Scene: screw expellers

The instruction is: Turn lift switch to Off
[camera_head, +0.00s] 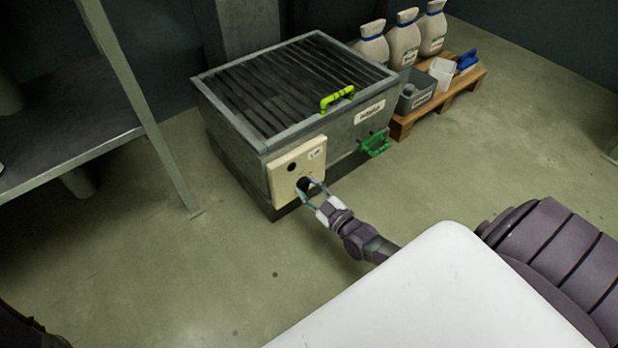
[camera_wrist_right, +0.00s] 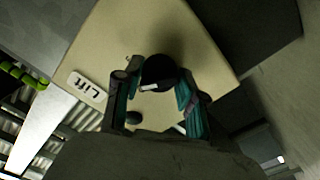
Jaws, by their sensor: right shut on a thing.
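The lift switch is a round black knob (camera_head: 304,183) on a cream control panel (camera_head: 281,184) at the front corner of a grey metal bin. In the right wrist view the knob (camera_wrist_right: 160,70) has a pale pointer mark, and a white "Lift" label (camera_wrist_right: 88,90) sits on the panel. My right gripper (camera_head: 307,187) reaches the panel with its fingers on either side of the knob, shut on it. The right gripper (camera_wrist_right: 158,84) partly hides the knob's lower side. My left gripper is not in view.
The grated bin (camera_head: 230,120) has a lime handle (camera_head: 337,97) and a green handle (camera_head: 375,145). A wooden pallet (camera_head: 445,101) with white sacks (camera_head: 404,42) and a grey box (camera_head: 415,90) stands behind it. A metal table (camera_head: 70,110) is at left. The front floor is clear.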

